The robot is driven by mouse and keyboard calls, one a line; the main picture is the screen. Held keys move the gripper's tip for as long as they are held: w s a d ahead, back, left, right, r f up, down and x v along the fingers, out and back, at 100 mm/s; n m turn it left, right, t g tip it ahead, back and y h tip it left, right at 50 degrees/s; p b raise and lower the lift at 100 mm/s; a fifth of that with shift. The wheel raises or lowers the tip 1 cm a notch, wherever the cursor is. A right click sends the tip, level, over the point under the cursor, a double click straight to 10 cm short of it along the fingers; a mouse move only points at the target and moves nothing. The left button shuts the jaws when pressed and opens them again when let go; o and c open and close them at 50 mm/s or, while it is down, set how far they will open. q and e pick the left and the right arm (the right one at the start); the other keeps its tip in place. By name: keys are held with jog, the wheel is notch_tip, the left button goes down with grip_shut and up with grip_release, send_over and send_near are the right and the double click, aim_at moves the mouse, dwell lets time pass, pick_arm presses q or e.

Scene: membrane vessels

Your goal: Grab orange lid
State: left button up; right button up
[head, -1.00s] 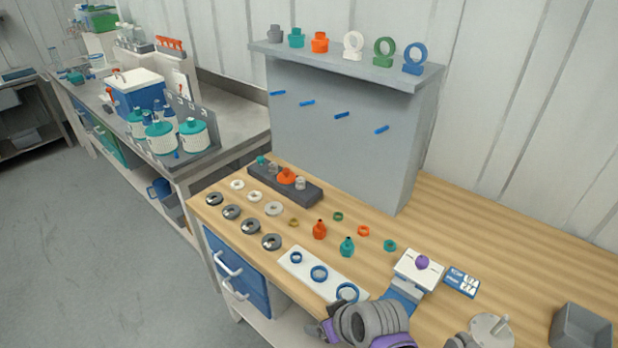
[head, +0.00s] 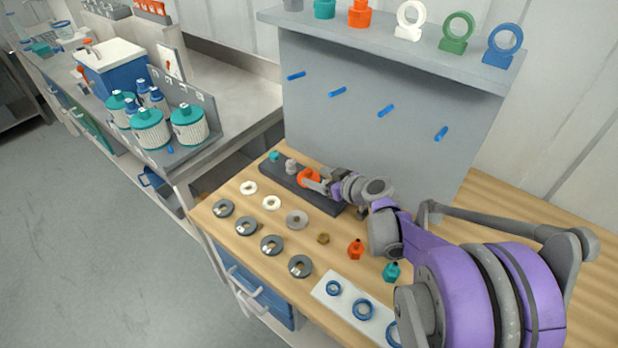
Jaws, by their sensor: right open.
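An orange lid (head: 306,177) sits on the long dark rack (head: 330,202) at the back left of the wooden table. My right gripper (head: 317,182) is open, with its fingers at the right side of the orange lid and partly covering it. I cannot tell whether the fingers touch it. Another orange piece (head: 359,14) stands on the grey shelf, and a small orange bottle (head: 355,249) stands on the table. My left gripper is not in view.
A teal cap (head: 274,156) and a grey cap (head: 291,166) stand left of the orange lid on the rack. White and dark rings lie in front. The grey panel (head: 390,150) with blue pegs rises close behind. My right arm covers the table's right side.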

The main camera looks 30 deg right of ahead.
aim_at(311, 172)
jog(key=x, duration=0.5)
jog(key=shift+w+d, duration=0.3)
jog(key=shift+w, duration=0.15)
grip_shut()
